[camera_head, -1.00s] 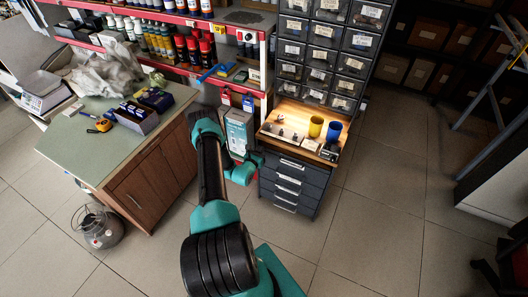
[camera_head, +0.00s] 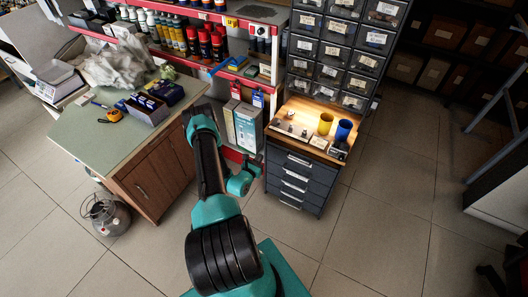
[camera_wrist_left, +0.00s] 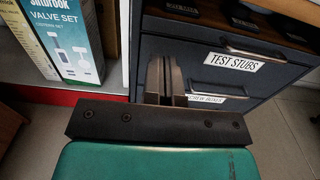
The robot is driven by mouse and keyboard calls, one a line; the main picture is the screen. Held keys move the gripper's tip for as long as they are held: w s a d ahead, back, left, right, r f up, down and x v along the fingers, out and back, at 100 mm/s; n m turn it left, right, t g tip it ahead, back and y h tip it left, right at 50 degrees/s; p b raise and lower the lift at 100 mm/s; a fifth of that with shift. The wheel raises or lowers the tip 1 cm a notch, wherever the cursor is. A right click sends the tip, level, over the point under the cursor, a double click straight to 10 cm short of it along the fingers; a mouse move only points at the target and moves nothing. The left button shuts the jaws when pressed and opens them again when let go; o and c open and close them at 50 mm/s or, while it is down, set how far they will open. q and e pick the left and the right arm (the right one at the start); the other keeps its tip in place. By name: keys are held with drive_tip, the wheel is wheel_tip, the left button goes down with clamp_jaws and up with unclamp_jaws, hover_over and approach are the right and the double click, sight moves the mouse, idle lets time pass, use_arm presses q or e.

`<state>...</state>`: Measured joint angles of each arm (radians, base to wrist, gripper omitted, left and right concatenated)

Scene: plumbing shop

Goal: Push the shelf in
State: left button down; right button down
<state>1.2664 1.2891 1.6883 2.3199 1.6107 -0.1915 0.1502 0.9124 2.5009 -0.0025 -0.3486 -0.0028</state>
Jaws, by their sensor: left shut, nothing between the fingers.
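The shelf (camera_head: 297,104) is a lit wooden board in the dark drawer cabinet (camera_head: 300,182), under the small-parts bins, and it sticks out toward me in the head view. Grey fittings, a yellow cup (camera_head: 325,124) and a blue cup (camera_head: 343,131) stand on it. My left gripper (camera_head: 257,163) is at the cabinet's left front, lower than the shelf board. In the left wrist view its fingers (camera_wrist_left: 165,80) are together and empty, in front of the drawer fronts; contact cannot be judged. My right gripper is out of view.
A valve-set box (camera_head: 246,128) stands on the red rack left of the cabinet. A green-topped workbench (camera_head: 90,140) is further left, with a vacuum-like canister (camera_head: 108,215) on the floor. Open tiled floor (camera_head: 390,220) lies right of the cabinet.

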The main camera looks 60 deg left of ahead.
use_arm(q)
drive_tip(key=shift+v, duration=2.25)
drive_tip(key=w+d+r+m+g+h, duration=0.1)
drive_tip(key=w+d+m+h, duration=0.25)
drive_tip(key=d+h, duration=0.55)
drive_tip(key=w+d+r+m+g+h, duration=0.1)
drive_tip(key=w+d+r+m+h, duration=0.3)
drive_tip(key=d, duration=0.9)
drive_tip(key=s+d+r+m+g+h, duration=0.1)
drive_tip(key=s+d+m+g+h, duration=0.2)
drive_tip(key=s+d+m+g, duration=1.5)
drive_tip(key=w+r+m+t+y, duration=0.2)
drive_tip(key=w+m, duration=0.4)
drive_tip(key=m, duration=0.1)
drive_tip(key=w+r+m+t+y, duration=0.2)
drive_tip(key=w+m, duration=0.4)
drive_tip(key=m, duration=0.1)
drive_tip(key=shift+a+r+t, duration=0.3)
drive_tip(key=shift+a+r, duration=0.05)
